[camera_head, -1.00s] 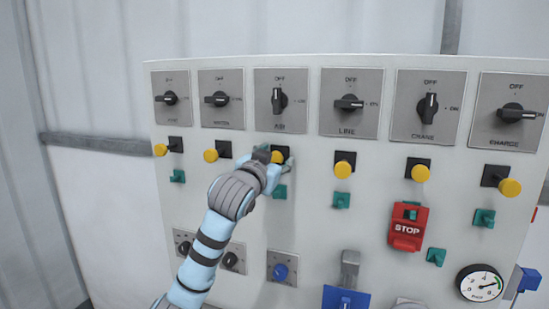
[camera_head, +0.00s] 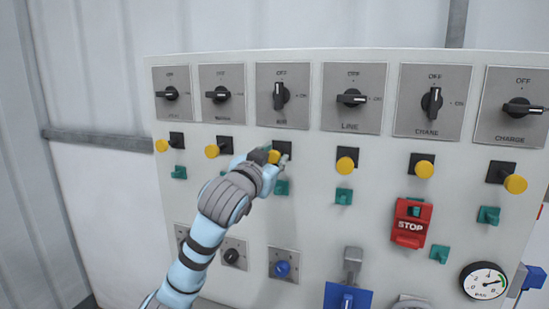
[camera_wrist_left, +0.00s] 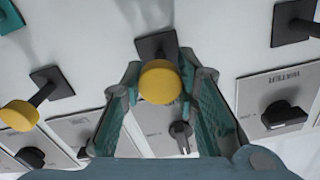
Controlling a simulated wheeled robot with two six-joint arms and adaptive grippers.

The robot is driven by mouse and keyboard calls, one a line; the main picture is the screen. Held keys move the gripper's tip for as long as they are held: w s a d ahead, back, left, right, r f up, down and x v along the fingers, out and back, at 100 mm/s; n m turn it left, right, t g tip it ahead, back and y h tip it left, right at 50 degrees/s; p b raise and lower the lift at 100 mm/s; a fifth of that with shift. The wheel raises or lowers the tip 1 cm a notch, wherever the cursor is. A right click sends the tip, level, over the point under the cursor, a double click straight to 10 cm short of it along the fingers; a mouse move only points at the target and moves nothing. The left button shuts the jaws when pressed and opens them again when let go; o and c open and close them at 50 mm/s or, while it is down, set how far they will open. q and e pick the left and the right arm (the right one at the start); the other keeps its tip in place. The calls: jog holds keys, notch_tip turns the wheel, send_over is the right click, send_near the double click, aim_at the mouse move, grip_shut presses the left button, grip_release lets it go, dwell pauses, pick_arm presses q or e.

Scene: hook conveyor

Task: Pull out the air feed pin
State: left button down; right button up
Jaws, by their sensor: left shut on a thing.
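The air feed pin is a yellow round knob (camera_head: 273,157) on a black square base (camera_head: 284,148), below the AIR switch (camera_head: 281,96). My left gripper (camera_head: 270,158) is shut on this knob, with one finger on each side. In the left wrist view the yellow knob (camera_wrist_left: 160,82) sits between the two green-padded fingers, in front of its black base (camera_wrist_left: 157,44). Part of the knob and its stem is hidden by the gripper in the head view. My right gripper is not in view.
Similar yellow knobs stand in the same row, one close on the left (camera_head: 212,151) and one on the right (camera_head: 345,165). Green tabs sit below them. A red STOP box (camera_head: 409,225), a blue part (camera_head: 347,298) and a pressure gauge (camera_head: 484,281) are lower right.

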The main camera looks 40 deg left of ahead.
pick_arm(q)
jog(key=c, duration=1.2)
grip_release()
jog(key=shift+s, duration=0.2)
jog(key=v, duration=0.7)
jog(key=shift+s+d, duration=0.15)
jog(key=shift+s, duration=0.15)
jog(key=shift+w, duration=0.15)
